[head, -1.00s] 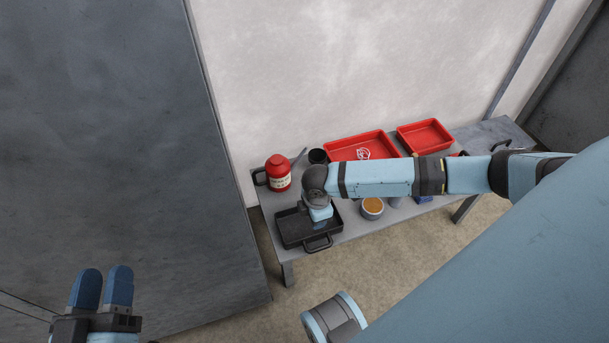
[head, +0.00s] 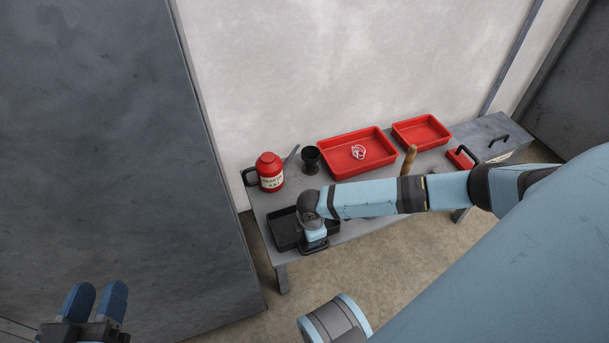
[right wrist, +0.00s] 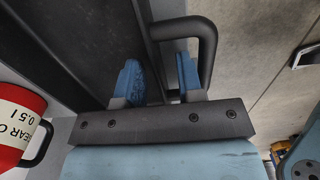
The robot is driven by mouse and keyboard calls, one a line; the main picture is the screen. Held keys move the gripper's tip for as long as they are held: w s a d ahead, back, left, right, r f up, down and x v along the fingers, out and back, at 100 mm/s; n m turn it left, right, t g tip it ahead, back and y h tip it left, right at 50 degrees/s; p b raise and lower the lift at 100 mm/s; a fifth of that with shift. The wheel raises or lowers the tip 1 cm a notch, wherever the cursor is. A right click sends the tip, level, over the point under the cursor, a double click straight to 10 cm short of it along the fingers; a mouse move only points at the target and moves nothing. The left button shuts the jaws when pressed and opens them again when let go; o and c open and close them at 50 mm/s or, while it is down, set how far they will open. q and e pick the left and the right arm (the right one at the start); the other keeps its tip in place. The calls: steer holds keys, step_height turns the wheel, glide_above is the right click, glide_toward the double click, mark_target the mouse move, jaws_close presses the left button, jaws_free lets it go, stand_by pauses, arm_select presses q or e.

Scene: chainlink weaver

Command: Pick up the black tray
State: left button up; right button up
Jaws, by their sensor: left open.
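The black tray (head: 283,228) lies on the near left end of the grey table in the head view. My right arm's wrist is above its right part and near handle, hiding much of it. In the right wrist view the tray (right wrist: 72,38) fills the upper left, with its handle (right wrist: 210,42) looping at the top. My right gripper (right wrist: 160,78) is open there, its blue fingers apart. One finger is on the tray side of the rim, the other within the handle's loop. Contact cannot be told. My left gripper (head: 101,290) is open and empty at the lower left, away from the table.
A red jug (head: 270,174) and a black cup (head: 311,160) stand behind the tray. Two red trays, one large (head: 345,168) and one smaller (head: 420,131), lie farther back. A grey toolbox (head: 490,138) is at the right end. A dark panel (head: 100,150) stands left of the table.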

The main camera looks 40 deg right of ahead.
jaws_close()
stand_by(0.3)
